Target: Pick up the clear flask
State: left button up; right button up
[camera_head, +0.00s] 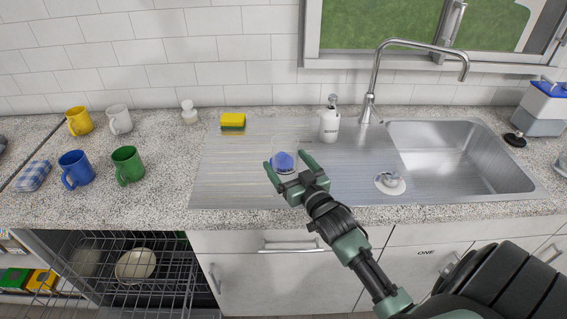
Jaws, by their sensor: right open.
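A small rounded item with a blue top and a clear or pale lower part (283,162) stands on the ribbed steel drainboard; it looks like the clear flask, but it is too small to be sure. My right gripper (285,160) reaches up from the lower right. Its two fingers are open, one on each side of this item. I cannot tell whether they touch it. The gripper's palm hides part of the item's base. My left gripper is not in view.
A white soap bottle (329,124) stands right of the gripper, and a yellow sponge (233,121) lies behind left. The sink basin (455,160) is at right. Several mugs, including a green one (127,165), stand left. A wire dish rack (130,265) extends below the counter.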

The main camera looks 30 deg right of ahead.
jog(key=w, duration=0.2)
jog(key=w+p, duration=0.1)
jog(key=w, duration=0.1)
jog(key=shift+d+f, duration=0.2)
jog(key=shift+d, duration=0.2)
jog(key=shift+w+f, duration=0.15)
jog(key=shift+w, duration=0.4)
jog(key=c, duration=1.3)
jog(key=shift+c, duration=1.2)
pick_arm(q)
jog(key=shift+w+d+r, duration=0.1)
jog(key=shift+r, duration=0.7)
